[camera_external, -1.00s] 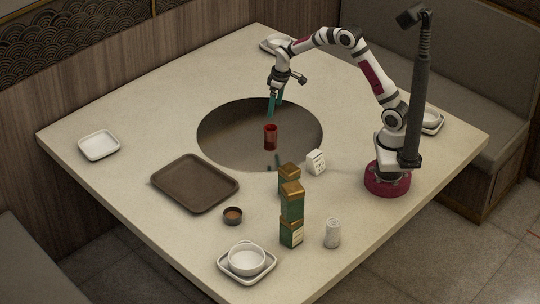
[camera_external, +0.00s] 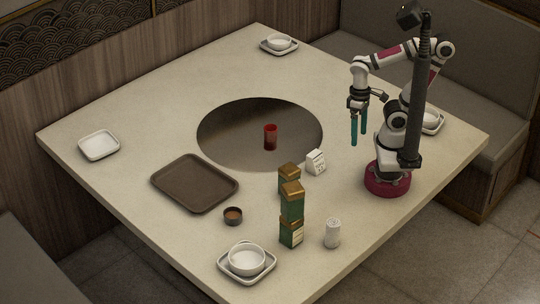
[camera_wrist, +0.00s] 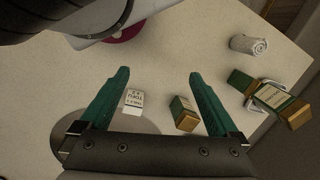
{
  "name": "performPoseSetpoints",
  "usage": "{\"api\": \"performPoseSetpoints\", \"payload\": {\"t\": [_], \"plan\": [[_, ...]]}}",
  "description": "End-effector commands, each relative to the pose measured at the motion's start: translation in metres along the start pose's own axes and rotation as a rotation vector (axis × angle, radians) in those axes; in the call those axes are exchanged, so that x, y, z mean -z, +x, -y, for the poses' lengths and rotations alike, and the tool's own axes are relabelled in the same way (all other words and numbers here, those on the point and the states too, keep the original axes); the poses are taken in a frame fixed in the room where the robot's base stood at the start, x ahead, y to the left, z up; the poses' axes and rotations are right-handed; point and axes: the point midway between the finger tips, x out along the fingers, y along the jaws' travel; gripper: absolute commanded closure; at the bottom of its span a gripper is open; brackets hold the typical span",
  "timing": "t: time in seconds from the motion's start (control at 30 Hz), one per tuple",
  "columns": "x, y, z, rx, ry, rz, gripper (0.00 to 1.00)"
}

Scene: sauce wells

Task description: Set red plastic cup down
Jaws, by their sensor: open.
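The red plastic cup (camera_external: 270,137) stands upright on the dark round plate (camera_external: 222,140) in the middle of the table. My gripper (camera_external: 360,128) is open and empty, with teal fingers pointing down. It hangs to the right of the cup, near my base, well apart from it. In the wrist view my gripper (camera_wrist: 157,78) shows its two fingers spread with nothing between them. The cup is not visible in the wrist view.
A small white block (camera_external: 315,162) and green-gold boxes (camera_external: 291,205) stand in front of the round plate. A white rolled towel (camera_external: 332,233), a small brown bowl (camera_external: 232,216) and a brown tray (camera_external: 194,183) are nearby. White dishes sit near the table corners.

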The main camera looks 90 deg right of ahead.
Motion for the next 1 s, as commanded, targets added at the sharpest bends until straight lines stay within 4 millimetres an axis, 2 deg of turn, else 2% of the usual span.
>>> {"api": "performPoseSetpoints", "payload": {"t": [0.17, 0.27, 0.37, 0.4, 0.47, 0.5, 0.57, 0.6, 0.7, 0.8, 0.87, 0.93, 1.0], "plan": [[0.001, 0.000, -0.001, -0.006, -0.004, 0.000, 0.03], [0.013, 0.005, -0.021, -0.132, -0.074, 0.025, 0.03], [0.050, 0.011, -0.070, -0.455, -0.297, 0.106, 0.03], [0.073, 0.011, -0.090, -0.611, -0.431, 0.153, 0.03], [0.114, 0.010, -0.114, -0.839, -0.660, 0.234, 0.03], [0.146, 0.012, -0.123, -0.981, -0.830, 0.293, 0.03], [0.193, 0.021, -0.125, -1.168, -1.096, 0.383, 0.03], [0.222, 0.033, -0.120, -1.272, -1.271, 0.439, 0.03], [0.275, 0.072, -0.099, -1.449, -1.655, 0.545, 0.03], [0.300, 0.107, -0.081, -1.531, -1.904, 0.599, 0.03], [0.306, 0.119, -0.075, -1.553, -1.981, 0.612, 0.03], [0.314, 0.127, -0.077, -1.561, -2.016, 0.618, 0.03], [0.327, 0.131, -0.088, -1.561, -2.016, 0.619, 0.03]]}}
